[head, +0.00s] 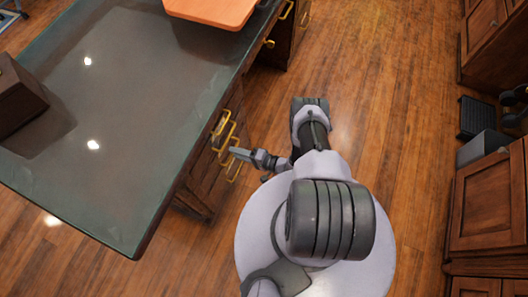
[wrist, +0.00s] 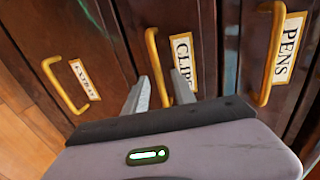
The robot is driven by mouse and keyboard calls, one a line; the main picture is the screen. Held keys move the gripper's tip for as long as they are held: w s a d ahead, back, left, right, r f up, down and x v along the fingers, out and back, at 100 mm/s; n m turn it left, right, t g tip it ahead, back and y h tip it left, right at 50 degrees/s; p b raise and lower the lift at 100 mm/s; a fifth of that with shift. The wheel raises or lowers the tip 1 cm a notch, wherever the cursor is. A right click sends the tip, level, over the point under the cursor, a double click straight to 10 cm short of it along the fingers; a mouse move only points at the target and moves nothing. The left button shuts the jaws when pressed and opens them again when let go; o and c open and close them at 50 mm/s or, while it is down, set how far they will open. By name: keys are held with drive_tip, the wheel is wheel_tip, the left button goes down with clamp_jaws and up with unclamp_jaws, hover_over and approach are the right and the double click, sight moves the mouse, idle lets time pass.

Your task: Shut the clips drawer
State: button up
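The clips drawer (wrist: 200,30) is the middle of three dark wood drawer fronts in the wrist view, with a white "CLIPS" label (wrist: 183,55) and a brass pull handle (wrist: 153,52). My gripper (wrist: 160,76) is open in front of it, with one finger on each side of the handle's lower part. Part of the label is hidden behind a finger. I cannot tell whether the fingers touch the handle or how far the drawer stands out. In the head view my gripper (head: 234,152) is beside the brass handles under the desk top.
The pens drawer (wrist: 295,30) and another labelled drawer (wrist: 50,40), its word hard to read, flank it. The glossy desk top (head: 130,90) overhangs at left, with an orange board (head: 213,9) on it. Wood floor is clear behind me; cabinets (head: 488,215) stand at right.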

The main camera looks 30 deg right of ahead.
drive_tip(key=p+v, duration=0.3)
drive_tip(key=v, duration=1.2)
drive_tip(key=shift+p, duration=0.3)
drive_tip(key=w+d+r+n+g+y, duration=0.1)
drive_tip(key=w+d+r+n+g, duration=0.2)
drive_tip(key=r, duration=0.5)
drive_tip(key=w+d+r+n+g+y, duration=0.1)
drive_tip(key=w+d+r+g, duration=0.2)
drive_tip(key=w+r, duration=0.35)
drive_tip(key=w+a+r+n+g+h, duration=0.1)
drive_tip(key=a+r+g, duration=0.1)
drive_tip(key=r, duration=0.6)
drive_tip(key=w+a+r+n+g, duration=0.1)
drive_tip(key=a+r+g, duration=0.1)
drive_tip(key=r, duration=0.7)
drive_tip(key=s+a+r+g+h, duration=0.1)
drive_tip(key=a+r+h, duration=0.15)
drive_tip(key=r, duration=0.35)
drive_tip(key=s+a+r+h, duration=0.1)
drive_tip(key=a+r, duration=0.2)
drive_tip(key=r, duration=0.3)
drive_tip(key=s+a+r+t+h, duration=0.4)
drive_tip(key=s+a+r, duration=0.6)
drive_tip(key=s+r, duration=0.4)
drive_tip(key=shift+s+a+r+h, duration=0.2)
drive_tip(key=shift+s+r+h, duration=0.2)
drive_tip(key=shift+r, duration=0.35)
